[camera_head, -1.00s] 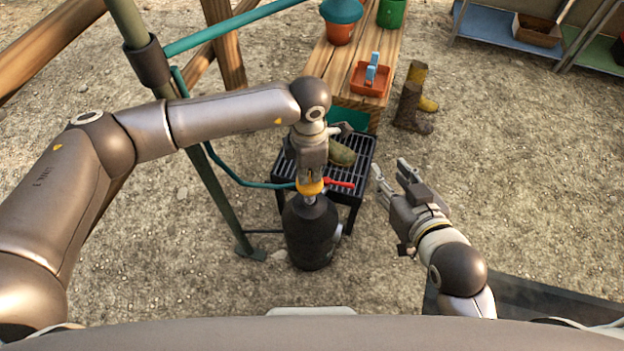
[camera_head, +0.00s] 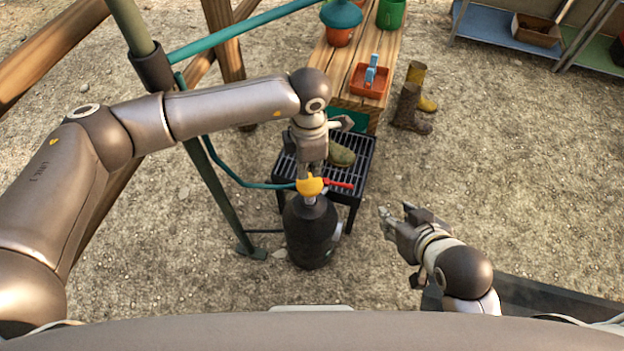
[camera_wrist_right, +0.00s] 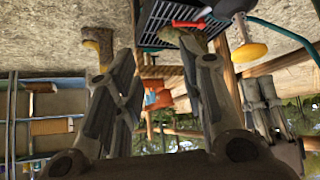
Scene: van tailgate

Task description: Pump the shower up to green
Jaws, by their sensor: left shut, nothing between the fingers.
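The shower's black pump bottle (camera_head: 312,232) stands upright on the ground in front of a grated stand. Its yellow knob (camera_head: 310,186) is on top, with a red lever (camera_head: 340,184) behind it to the right. The knob also shows in the right wrist view (camera_wrist_right: 248,52). My left gripper (camera_head: 313,172) is shut and empty just above the knob; a small gap shows between them in the right wrist view. My right gripper (camera_head: 396,210) is open and empty, to the right of the bottle. I cannot make out a gauge or any green mark on the bottle.
The grated stand (camera_head: 362,165) holds a greenish lump (camera_head: 341,155). A teal hose (camera_head: 235,178) runs from a green post (camera_head: 215,190) toward the knob. A wooden bench (camera_head: 340,65) and boots (camera_head: 408,105) are behind.

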